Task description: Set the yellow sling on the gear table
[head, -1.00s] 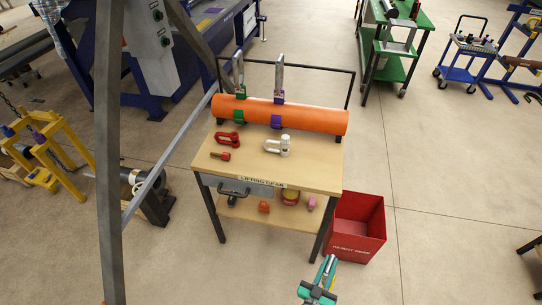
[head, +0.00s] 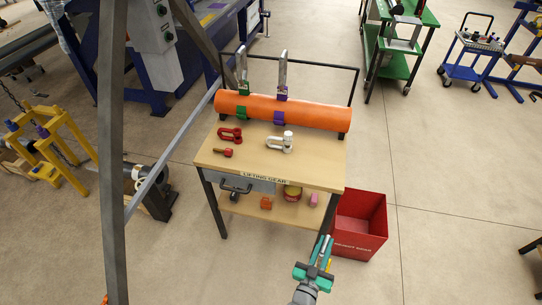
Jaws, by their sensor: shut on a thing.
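The gear table (head: 222,154) has a light wooden top and a front label reading "LIFTING GEAR". My gripper (head: 322,247) is in front of the table's right front corner, beside the red bin. It is shut on a thin piece; a small yellow bit (head: 328,264) shows at the jaws and looks like the yellow sling, mostly hidden. On the table top lie a red shackle (head: 231,134), a small red bolt-like part (head: 223,153) and a pale shackle (head: 281,143). The front middle and right of the top are bare.
An orange pipe (head: 312,115) with a green sling (head: 241,111) and a purple sling (head: 280,115) spans the table's back. A red bin (head: 360,225) stands at its right. Several small items lie on the lower shelf (head: 268,208). A grey post (head: 112,150) rises at left.

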